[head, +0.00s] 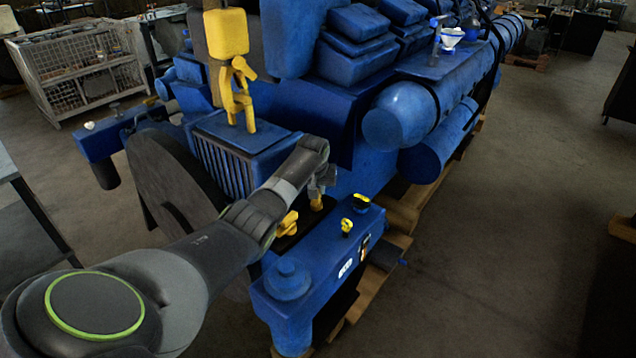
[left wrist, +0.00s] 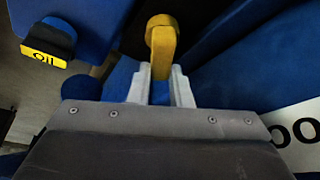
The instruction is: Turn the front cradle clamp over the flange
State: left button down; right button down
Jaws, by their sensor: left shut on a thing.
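The left arm reaches in from the left over the blue engine end. Its gripper (head: 320,192) points down beside the blue cradle block. In the left wrist view the two pale fingers (left wrist: 160,84) are shut on a yellow clamp (left wrist: 162,38), a bar with a rounded end, which stands out between and beyond them. In the head view a little of this yellow clamp (head: 316,204) shows under the fingers. Another yellow clamp-like piece (head: 287,224) sits to the left, partly behind my wrist. I cannot make out the flange clearly. My right gripper is not in view.
A black and yellow cap (head: 361,203) marked OIL in the left wrist view (left wrist: 48,42) and a small yellow knob (head: 347,226) stand on the blue block (head: 315,262) close by. A yellow hook (head: 240,92) hangs above.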

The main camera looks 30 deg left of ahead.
pick_arm(q)
jog(key=n, duration=0.2)
jog(key=shift+a+n+g+y, duration=0.1)
jog(key=shift+n+g+y, duration=0.3)
jog(key=shift+s+a+n+y, duration=0.1)
jog(key=shift+n+y, duration=0.2)
jog(key=shift+n, duration=0.6)
jog(key=shift+n+g+y+b, duration=0.3)
jog(key=shift+n+g+b, duration=0.2)
jog(key=shift+n, duration=0.4)
jog(key=n, duration=0.1)
jog(key=n+b, duration=0.1)
jog(key=n+g+b, duration=0.1)
jog(key=shift+s+a+f, duration=0.15)
jog(key=shift+s, duration=0.1)
jog(key=shift+s+n+g+y+b, duration=0.1)
jog(key=shift+n+g+y+b, duration=0.3)
jog(key=shift+n+b, duration=0.85)
jog(key=shift+r, duration=0.2)
jog(key=c, duration=1.3)
grip_release()
